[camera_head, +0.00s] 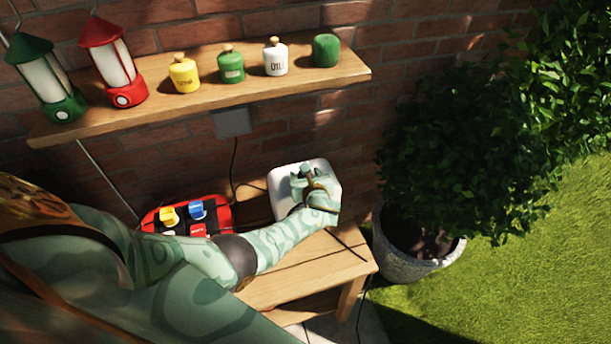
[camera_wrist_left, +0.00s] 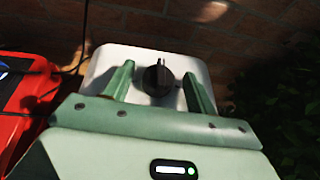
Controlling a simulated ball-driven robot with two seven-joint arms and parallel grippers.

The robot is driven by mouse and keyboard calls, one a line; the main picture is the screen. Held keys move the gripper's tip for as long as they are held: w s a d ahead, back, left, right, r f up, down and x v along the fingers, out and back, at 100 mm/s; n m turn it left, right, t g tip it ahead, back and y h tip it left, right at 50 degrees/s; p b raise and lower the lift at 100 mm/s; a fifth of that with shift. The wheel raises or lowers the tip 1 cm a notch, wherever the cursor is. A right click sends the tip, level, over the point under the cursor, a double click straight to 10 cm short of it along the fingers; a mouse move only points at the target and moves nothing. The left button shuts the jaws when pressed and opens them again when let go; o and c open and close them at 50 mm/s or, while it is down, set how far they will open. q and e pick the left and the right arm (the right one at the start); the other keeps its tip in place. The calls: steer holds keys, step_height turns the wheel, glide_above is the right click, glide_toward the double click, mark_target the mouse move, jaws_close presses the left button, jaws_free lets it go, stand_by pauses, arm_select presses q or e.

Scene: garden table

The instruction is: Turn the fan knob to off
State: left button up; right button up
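A round black knob (camera_wrist_left: 151,79) sits on a white box (camera_wrist_left: 112,58) with rounded corners. In the left wrist view the knob's ridge stands roughly upright. The white box (camera_head: 326,170) also shows in the head view, on the wooden bench, where my gripper and arm cover its middle and hide the knob. My left gripper (camera_wrist_left: 158,70) is open in the left wrist view, with one green finger on each side of the knob and gaps between. It also shows over the box in the head view (camera_head: 308,180). My right gripper is not in view.
A red case (camera_head: 222,210) with coloured parts lies left of the box on the bench (camera_head: 295,285). A shelf (camera_head: 250,83) above holds lanterns (camera_head: 110,62) and several canisters (camera_head: 184,73). A potted bush (camera_head: 418,250) stands to the right. Cables run nearby.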

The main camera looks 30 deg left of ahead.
arm_select(q)
steer(key=p+v, duration=0.3)
steer(key=v, duration=0.9)
steer(key=shift+p, duration=0.4)
